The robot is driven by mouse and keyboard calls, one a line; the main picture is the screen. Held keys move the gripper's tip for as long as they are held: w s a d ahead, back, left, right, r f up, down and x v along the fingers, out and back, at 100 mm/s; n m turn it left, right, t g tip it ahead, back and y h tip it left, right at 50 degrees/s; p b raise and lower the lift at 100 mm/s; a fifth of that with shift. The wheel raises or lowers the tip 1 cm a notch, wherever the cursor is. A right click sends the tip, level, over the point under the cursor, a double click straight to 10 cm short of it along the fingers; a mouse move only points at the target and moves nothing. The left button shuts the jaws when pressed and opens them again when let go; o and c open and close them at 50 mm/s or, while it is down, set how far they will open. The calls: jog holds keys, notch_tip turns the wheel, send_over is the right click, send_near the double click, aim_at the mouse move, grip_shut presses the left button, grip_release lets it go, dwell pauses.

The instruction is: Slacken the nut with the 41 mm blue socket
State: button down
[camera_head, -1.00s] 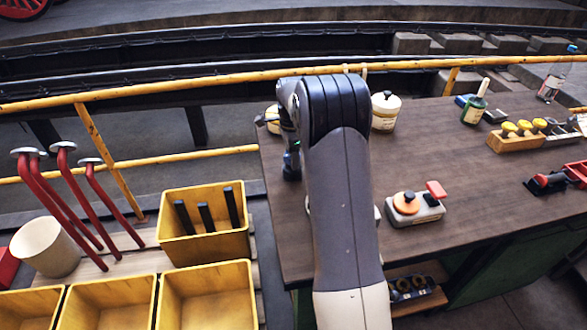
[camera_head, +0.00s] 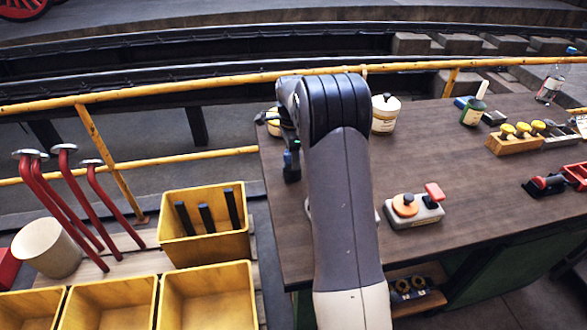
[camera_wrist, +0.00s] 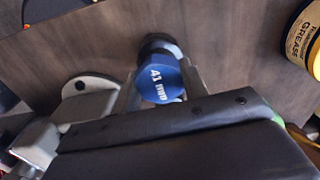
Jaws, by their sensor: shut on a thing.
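The blue socket (camera_wrist: 160,82), marked 41 mm, is in the wrist view between the two fingers of my gripper (camera_wrist: 161,86). My gripper is shut on it. A dark round part (camera_wrist: 158,46) shows just beyond the socket, against the brown bench top. I cannot tell whether it is the nut or the socket's own lower end, nor whether the socket is seated on anything. In the head view my arm hides the fingers, the socket and the work; only a dark piece of my wrist shows over the left end of the bench.
A grease tin (camera_wrist: 304,38) is at the wrist view's upper right. In the head view, the bench (camera_head: 455,185) carries an orange-button box (camera_head: 412,208), a white tub (camera_head: 385,114) and bottles. A yellow bin (camera_head: 203,252) with black bars and red-handled tools (camera_head: 60,205) stand left. A yellow rail runs behind.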

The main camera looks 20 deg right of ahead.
jog(key=shift+r+p, duration=1.65)
jog(key=shift+r, duration=0.75)
